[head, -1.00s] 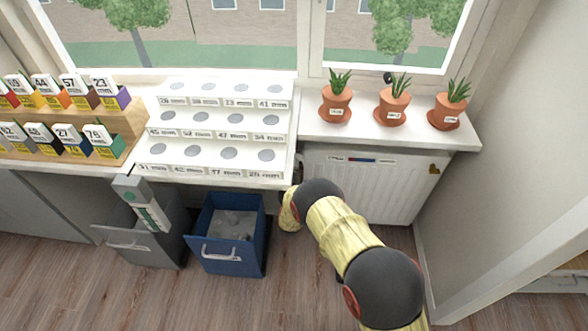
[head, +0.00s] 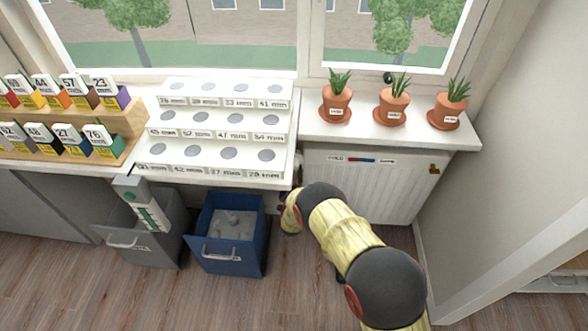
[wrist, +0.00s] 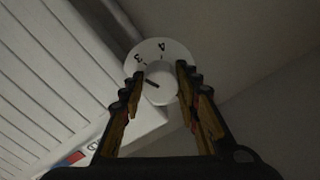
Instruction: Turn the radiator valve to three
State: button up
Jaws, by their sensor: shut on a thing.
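In the wrist view the radiator valve has a round white dial (wrist: 177,50) with the numbers 3 and 4 showing. A pale knob (wrist: 159,92) with a short black pointer line stands in its middle. The line points left, a little below the 3. My gripper (wrist: 160,75) has one finger on each side of the knob and is shut on it. The fingers hide parts of the dial's sides. In the head view the white radiator (head: 365,190) is under the sill, and my arm hides the valve and the gripper at its left end.
The shelf unit with the stepped white rack (head: 222,128) stands left of the radiator. A blue open bin (head: 231,258) and a grey bin (head: 150,247) are below it. Several potted plants (head: 392,106) stand on the sill above. A wall is close on the right.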

jog(key=shift+s+f+m, duration=0.1)
jog(key=shift+f+m, duration=0.15)
jog(key=shift+m, duration=0.35)
jog(key=o, duration=1.2)
jog(key=shift+r, duration=0.15)
jog(key=shift+c, duration=0.2)
jog(key=s, duration=1.1)
jog(key=shift+s, duration=0.4)
